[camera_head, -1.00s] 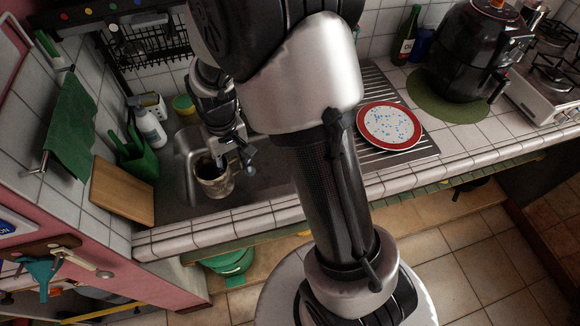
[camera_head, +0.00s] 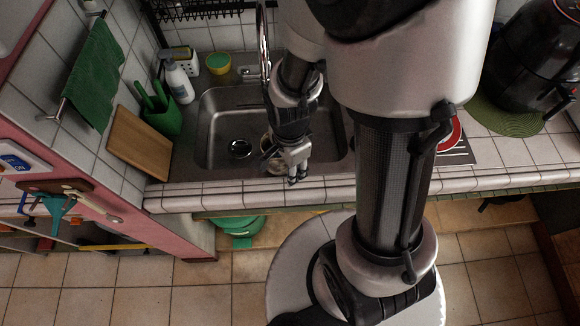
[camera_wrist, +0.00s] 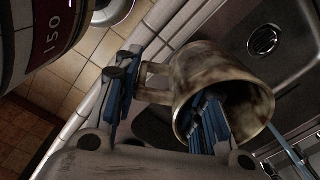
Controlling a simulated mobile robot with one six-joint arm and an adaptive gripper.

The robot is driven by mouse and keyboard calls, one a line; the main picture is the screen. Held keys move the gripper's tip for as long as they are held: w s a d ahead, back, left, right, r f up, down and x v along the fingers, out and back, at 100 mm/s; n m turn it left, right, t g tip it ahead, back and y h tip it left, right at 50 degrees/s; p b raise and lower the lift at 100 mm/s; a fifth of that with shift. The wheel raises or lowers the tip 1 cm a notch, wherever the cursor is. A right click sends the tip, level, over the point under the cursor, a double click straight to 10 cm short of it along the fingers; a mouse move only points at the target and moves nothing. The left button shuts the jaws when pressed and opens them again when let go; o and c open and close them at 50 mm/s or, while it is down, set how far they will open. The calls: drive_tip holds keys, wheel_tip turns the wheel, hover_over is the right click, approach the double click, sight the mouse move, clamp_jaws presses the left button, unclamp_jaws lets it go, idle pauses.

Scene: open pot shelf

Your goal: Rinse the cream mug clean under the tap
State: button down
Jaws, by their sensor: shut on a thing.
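The cream mug (camera_wrist: 222,78) is heavily stained brown on its outside. It is tilted in the wrist view, with its open mouth towards the bottom right and its handle at the left. My gripper (camera_wrist: 165,105) is shut on it, with one blue finger inside the mouth and the other outside by the handle. In the head view, my gripper (camera_head: 289,160) hangs over the front part of the sink (camera_head: 215,130), and only a sliver of the mug (camera_head: 266,148) shows beside it. The tap (camera_head: 264,45) stands behind, partly hidden by my arm.
A spray bottle (camera_head: 180,80), a green holder (camera_head: 162,112) and a wooden board (camera_head: 139,144) stand left of the sink. A yellow-green tub (camera_head: 217,64) is behind it. The tiled counter edge (camera_head: 240,192) runs close in front of my gripper.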

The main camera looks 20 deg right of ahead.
drive_tip(key=w+d+f, duration=0.1)
drive_tip(key=w, duration=0.5)
drive_tip(key=w+d+f+b, duration=0.1)
drive_tip(key=w+d, duration=0.1)
drive_tip(key=w, duration=0.5)
drive_tip(key=shift+d+f, duration=0.15)
drive_tip(key=shift+f, duration=0.15)
drive_tip(key=shift+s+d, duration=0.1)
idle(0.5)
drive_tip(key=shift+s+d, duration=0.1)
drive_tip(key=shift+d, duration=0.4)
drive_tip(key=shift+a, duration=0.15)
drive_tip(key=shift+a, duration=0.45)
drive_tip(key=shift+d, duration=0.1)
drive_tip(key=shift+d, duration=0.5)
